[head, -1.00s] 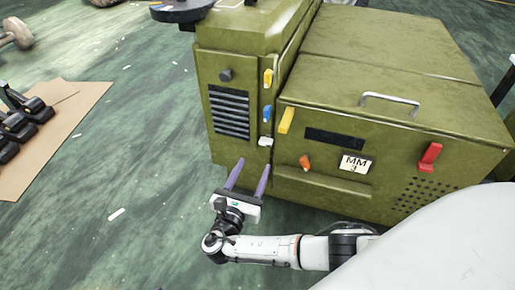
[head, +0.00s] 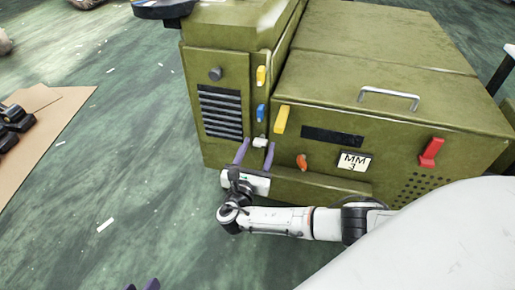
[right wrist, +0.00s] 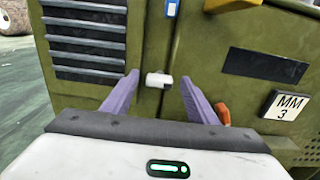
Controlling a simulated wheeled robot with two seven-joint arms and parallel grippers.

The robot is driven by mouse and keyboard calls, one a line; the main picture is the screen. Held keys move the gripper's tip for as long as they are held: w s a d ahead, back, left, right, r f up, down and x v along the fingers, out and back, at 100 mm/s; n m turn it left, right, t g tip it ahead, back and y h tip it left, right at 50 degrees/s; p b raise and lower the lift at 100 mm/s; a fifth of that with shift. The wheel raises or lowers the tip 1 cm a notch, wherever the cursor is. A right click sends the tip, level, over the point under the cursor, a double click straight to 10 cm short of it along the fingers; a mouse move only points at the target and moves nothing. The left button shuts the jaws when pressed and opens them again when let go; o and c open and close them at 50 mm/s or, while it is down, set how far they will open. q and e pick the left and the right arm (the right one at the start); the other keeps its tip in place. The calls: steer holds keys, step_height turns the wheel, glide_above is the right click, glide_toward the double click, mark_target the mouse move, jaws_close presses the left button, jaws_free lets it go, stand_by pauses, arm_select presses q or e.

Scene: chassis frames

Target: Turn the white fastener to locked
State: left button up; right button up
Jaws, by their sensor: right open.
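The white fastener (head: 260,142) is a small light knob low on the front of the olive-green cabinet, beside the seam between its two sections. In the right wrist view the white fastener (right wrist: 158,80) shows as a short, sideways-lying piece. My right gripper (head: 256,146) is open, its purple fingers pointing at the cabinet, one on each side of the fastener. In the right wrist view a gap shows between each finger and the fastener. I cannot tell how deep the fingertips reach.
Yellow (head: 261,76) and blue (head: 261,113) fasteners sit above the white one. A larger yellow latch (head: 281,119), an orange knob (head: 302,161) and a red latch (head: 431,152) are to the right. Open green floor (head: 110,180) lies left of the cabinet (head: 325,95).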

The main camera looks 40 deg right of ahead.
steer(key=c, duration=1.1)
steer(key=shift+o, duration=0.2)
steer(key=shift+m, duration=0.4)
steer(key=m, duration=0.3)
steer(key=shift+s+f+m, duration=0.1)
steer(key=shift+m, duration=0.3)
steer(key=m, duration=0.4)
steer(key=shift+s, duration=0.1)
steer(key=m, duration=0.5)
steer(key=shift+d+f+m, duration=0.1)
steer(key=shift+f+m, duration=0.05)
steer(key=shift+m, duration=2.05)
steer(key=o, duration=1.1)
steer(key=shift+c, duration=0.2)
